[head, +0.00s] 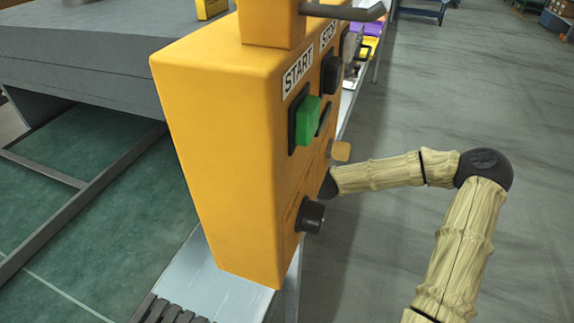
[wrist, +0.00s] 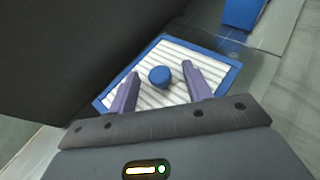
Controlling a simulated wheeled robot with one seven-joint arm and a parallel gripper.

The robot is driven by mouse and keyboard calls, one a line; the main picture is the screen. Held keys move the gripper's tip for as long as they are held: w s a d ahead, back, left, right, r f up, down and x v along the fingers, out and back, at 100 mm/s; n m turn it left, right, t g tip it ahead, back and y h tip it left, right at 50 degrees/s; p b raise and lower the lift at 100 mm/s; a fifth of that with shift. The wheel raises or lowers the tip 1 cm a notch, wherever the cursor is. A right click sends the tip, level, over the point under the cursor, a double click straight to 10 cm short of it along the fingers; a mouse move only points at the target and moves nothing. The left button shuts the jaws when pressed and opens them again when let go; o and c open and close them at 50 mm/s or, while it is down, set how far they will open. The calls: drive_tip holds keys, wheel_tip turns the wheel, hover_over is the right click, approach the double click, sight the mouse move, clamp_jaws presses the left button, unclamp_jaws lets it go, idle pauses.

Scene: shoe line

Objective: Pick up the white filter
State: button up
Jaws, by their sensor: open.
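The white filter (wrist: 179,60) shows in the wrist view as a pleated white panel with a blue frame and a round blue knob (wrist: 159,76) at its middle. It lies in front of my gripper (wrist: 158,82), whose two purple fingers are apart on either side of the knob. The fingers look clear of the knob; the exact gap in depth cannot be told. The gripper's body hides the filter's near edge. In the head view the filter and my gripper are hidden behind the yellow control box (head: 215,150); only my arm shows.
The control box carries a green START button (head: 307,120), a black button (head: 331,72) and a black knob (head: 310,215). A dark surface (wrist: 70,50) fills the wrist view's upper left. A blue object (wrist: 242,13) lies beyond the filter. Open floor (head: 480,100) is at the right.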

clamp_jaws()
drive_tip(key=shift+r, duration=0.1)
